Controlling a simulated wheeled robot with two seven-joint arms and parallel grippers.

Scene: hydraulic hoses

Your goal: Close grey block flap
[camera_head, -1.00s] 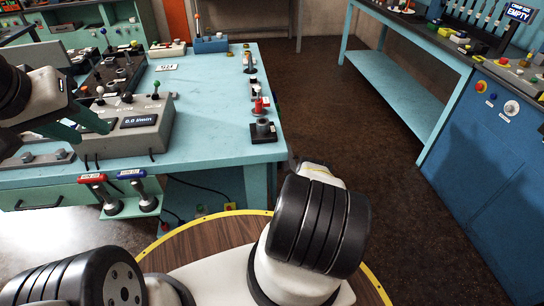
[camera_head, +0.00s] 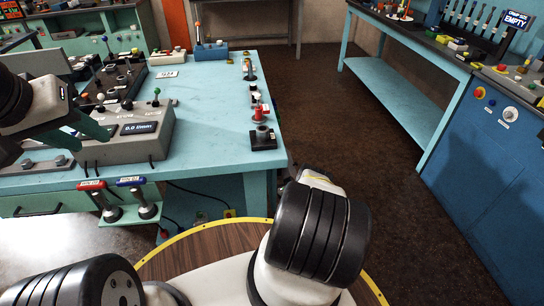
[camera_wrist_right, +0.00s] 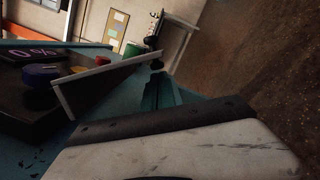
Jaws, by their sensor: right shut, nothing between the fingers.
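A grey box with a small display reading 0.0 l/min (camera_head: 138,127) stands at the front left of the teal table in the head view. I cannot make out a flap on it. My left gripper (camera_head: 92,128), with dark green fingers, is at the box's left end, overlapping it in view. Whether it touches the box, and whether its fingers are apart, I cannot tell. My right arm is bent in the foreground, and its gripper is hidden in the head view. In the right wrist view the right gripper (camera_wrist_right: 160,91) shows teal fingers, shut and empty.
The teal table (camera_head: 205,115) carries a red-topped fitting (camera_head: 261,113) and a dark fitting (camera_head: 263,137) along its right edge. Red and blue handles (camera_head: 130,181) hang at its front. A blue cabinet (camera_head: 480,150) stands right, with open floor between. A dark panel with knobs (camera_wrist_right: 45,85) shows in the right wrist view.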

